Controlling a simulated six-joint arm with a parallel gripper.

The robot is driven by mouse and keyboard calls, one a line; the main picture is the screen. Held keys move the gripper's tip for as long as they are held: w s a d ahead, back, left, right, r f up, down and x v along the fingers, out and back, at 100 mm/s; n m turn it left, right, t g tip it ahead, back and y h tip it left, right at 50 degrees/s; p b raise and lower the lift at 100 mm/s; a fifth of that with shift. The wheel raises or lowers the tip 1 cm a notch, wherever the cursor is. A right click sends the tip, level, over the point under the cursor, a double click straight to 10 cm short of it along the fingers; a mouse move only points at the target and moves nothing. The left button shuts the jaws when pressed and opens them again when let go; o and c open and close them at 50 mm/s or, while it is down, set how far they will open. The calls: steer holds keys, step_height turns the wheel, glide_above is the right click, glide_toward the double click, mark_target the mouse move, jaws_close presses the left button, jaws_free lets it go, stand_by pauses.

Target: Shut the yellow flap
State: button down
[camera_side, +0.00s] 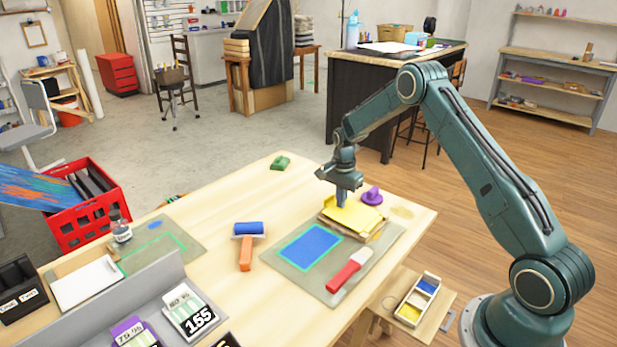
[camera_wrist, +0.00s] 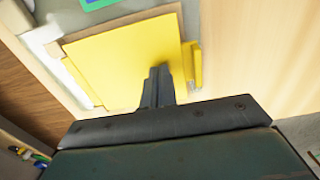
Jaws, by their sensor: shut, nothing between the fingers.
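The yellow flap (camera_side: 354,216) lies over a shallow wooden frame (camera_side: 330,221) on the table. It looks close to flat; I cannot tell whether it rests fully down on the frame. In the wrist view the flap (camera_wrist: 115,55) fills the upper middle, with a wooden edge showing along its left and top sides. My gripper (camera_side: 341,203) points down at the flap's far left part. Its fingers (camera_wrist: 162,72) are shut and empty, overlapping the flap in the wrist view. I cannot tell whether the tips touch it.
A purple knobbed object (camera_side: 372,196) stands just behind the flap. In front are a blue rectangle on a grey mat (camera_side: 284,262) and a red-handled tool (camera_side: 345,276). A blue roller (camera_side: 248,230) lies left, a green block (camera_side: 281,163) behind. The table between is clear.

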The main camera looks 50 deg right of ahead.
steer(key=shift+f, duration=0.15)
steer(key=shift+r, duration=3)
steer(key=shift+a+r, duration=0.1)
steer(key=shift+r, duration=0.15)
steer(key=s+a+r+n+t, duration=0.1)
steer(key=s+a+r+n, duration=0.4)
steer(key=r, duration=0.5)
steer(key=s+a+r+n+t, duration=0.25)
steer(key=s+a+r, duration=0.45)
steer(key=r, duration=0.4)
steer(key=s+a+r+n+t, duration=0.1)
steer(key=s+a+n, duration=0.4)
steer(key=s, duration=0.5)
steer(key=s+a+r+n+t, duration=0.1)
steer(key=s+a+n, duration=0.3)
steer(key=s, duration=0.7)
steer(key=shift+a+r+n, duration=0.25)
steer(key=shift+a+n, duration=0.15)
steer(key=shift+n, duration=0.35)
